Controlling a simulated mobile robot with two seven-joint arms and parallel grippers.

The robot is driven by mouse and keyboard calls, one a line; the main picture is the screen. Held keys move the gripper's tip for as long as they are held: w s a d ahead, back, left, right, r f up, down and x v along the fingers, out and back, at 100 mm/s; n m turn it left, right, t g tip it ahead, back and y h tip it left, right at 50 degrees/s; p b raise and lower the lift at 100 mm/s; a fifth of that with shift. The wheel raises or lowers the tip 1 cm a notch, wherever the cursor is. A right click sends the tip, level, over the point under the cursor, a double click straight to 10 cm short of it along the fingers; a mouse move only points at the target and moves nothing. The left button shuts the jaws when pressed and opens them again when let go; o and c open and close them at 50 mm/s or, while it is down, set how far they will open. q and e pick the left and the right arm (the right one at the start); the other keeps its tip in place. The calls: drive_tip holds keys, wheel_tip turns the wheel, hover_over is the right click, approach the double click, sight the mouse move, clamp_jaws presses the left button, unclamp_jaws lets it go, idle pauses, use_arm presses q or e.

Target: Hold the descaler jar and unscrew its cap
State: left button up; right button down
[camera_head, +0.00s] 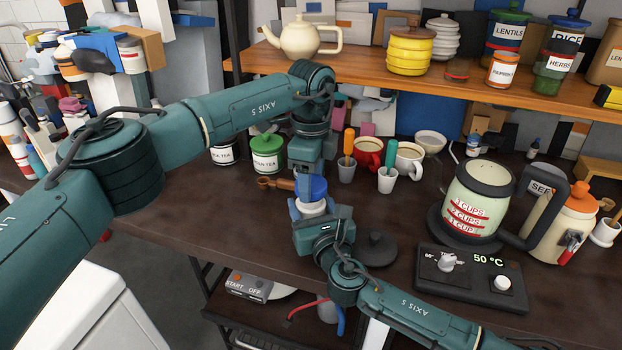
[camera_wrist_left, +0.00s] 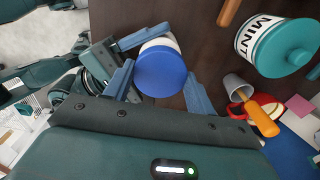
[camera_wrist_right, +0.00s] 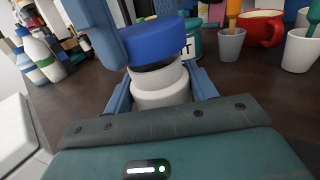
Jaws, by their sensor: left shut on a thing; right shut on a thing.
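The descaler jar is a small white jar (camera_head: 312,207) with a blue cap (camera_head: 316,187). My left gripper (camera_head: 311,185) comes down from above, shut on the blue cap, which also shows between its fingers in the left wrist view (camera_wrist_left: 161,72). My right gripper (camera_head: 314,212) is shut on the white jar body from the front; the body shows between its fingers in the right wrist view (camera_wrist_right: 160,88). A dark band shows between cap and body there, and the cap looks slightly tilted. The jar's base is hidden, so I cannot tell whether it touches the counter.
A green-lidded tin (camera_head: 267,153) and wooden spoon (camera_head: 272,183) are just behind. Cups with tools (camera_head: 388,178) and mugs (camera_head: 408,160) stand to the right. A dark round lid (camera_head: 376,249) lies beside my right gripper. A kettle (camera_head: 475,205) and its control base (camera_head: 468,277) are further right.

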use_arm(q)
drive_tip(key=shift+r, duration=2)
use_arm(e)
drive_tip(key=shift+c, duration=2)
unclamp_jaws()
